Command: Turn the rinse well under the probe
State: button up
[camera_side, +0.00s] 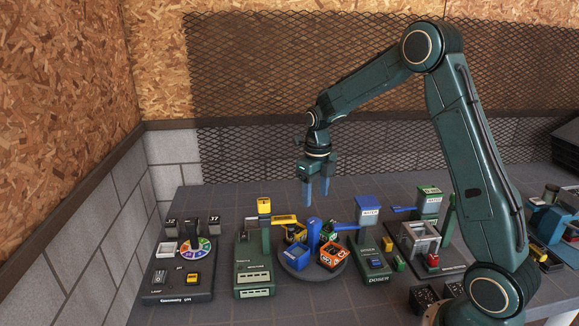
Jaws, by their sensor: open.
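A round dark turntable (288,268) stands mid-bench with a blue post (314,234) at its centre. Several small wells sit around the post, including a blue one (297,253) at front left and an orange one (333,256) at front right. I cannot tell which is the rinse well. A green station (253,275) on the left reaches a yellow arm (284,219) over the turntable's back left edge; whether it carries the probe is unclear. My gripper (316,200) is open and empty, pointing down above the turntable, apart from the blue post.
A doser with a blue-and-white WATER tank (368,212) stands right of the turntable, its blue arm reaching toward it. A second tank station (429,202) is further right. A control panel (180,280) with a coloured dial is far left. The bench behind the turntable is clear.

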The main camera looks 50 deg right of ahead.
jog(key=shift+r, duration=2.6)
